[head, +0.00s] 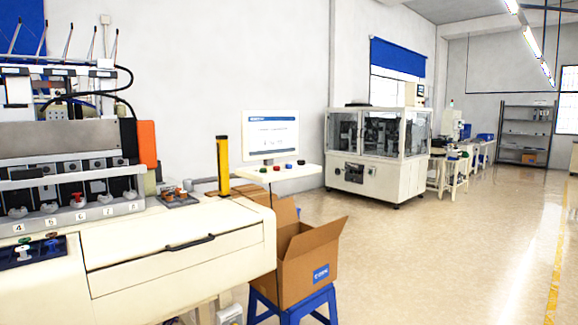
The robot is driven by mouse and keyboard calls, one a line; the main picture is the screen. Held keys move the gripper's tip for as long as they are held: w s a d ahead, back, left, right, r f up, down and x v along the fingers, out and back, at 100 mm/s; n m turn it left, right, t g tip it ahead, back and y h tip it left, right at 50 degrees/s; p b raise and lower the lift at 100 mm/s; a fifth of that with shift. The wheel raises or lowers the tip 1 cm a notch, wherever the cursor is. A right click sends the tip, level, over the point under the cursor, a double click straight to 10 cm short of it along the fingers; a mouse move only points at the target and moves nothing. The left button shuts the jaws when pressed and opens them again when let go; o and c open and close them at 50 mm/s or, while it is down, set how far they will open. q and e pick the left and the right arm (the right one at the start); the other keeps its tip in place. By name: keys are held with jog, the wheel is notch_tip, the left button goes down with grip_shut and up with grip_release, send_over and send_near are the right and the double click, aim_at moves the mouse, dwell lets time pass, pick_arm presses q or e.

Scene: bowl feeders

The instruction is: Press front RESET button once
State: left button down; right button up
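No label reading RESET is legible. A dark control panel (32,252) sits on the front left of the cream machine (180,250). It carries a white knob-like control (23,253), a blue one (52,245) and small green and red parts behind them. I cannot tell which button is the front RESET one. Neither of my grippers is in view.
An open cardboard box (305,268) stands on a blue stool (292,308) right of the machine. A yellow post (222,165) rises from the machine top. A glazed cream machine (378,150) stands farther back. The floor (440,260) at right is clear.

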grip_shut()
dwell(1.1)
